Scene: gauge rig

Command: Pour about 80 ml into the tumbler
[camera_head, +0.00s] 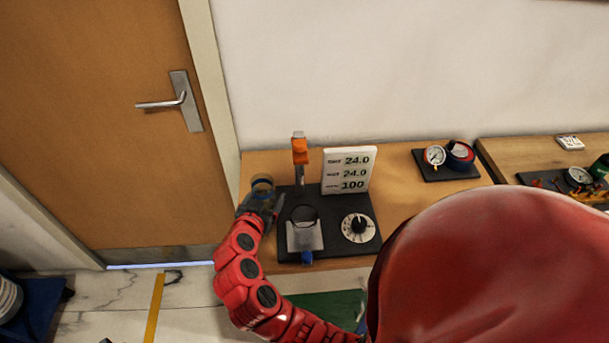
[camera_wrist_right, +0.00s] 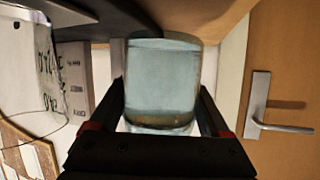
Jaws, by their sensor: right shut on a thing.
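My right gripper (camera_head: 262,204) is at the left edge of the dark rig board (camera_head: 290,190), near the door side. In the right wrist view its fingers (camera_wrist_right: 163,112) are shut on a clear glass vessel (camera_wrist_right: 165,75) holding pale bluish liquid. The held vessel's top (camera_head: 262,182) shows in the head view; whether it is tilted is hard to tell. I cannot tell from markings which is the tumbler. My left gripper is not in view.
A white display (camera_head: 348,171) reads 24.0, 24.0 and 100. A dial (camera_head: 358,227) sits front right on the board, an orange-topped post (camera_head: 300,150) at its back. A gauge (camera_head: 434,155) stands farther right. A door (camera_head: 110,120) is left of the table.

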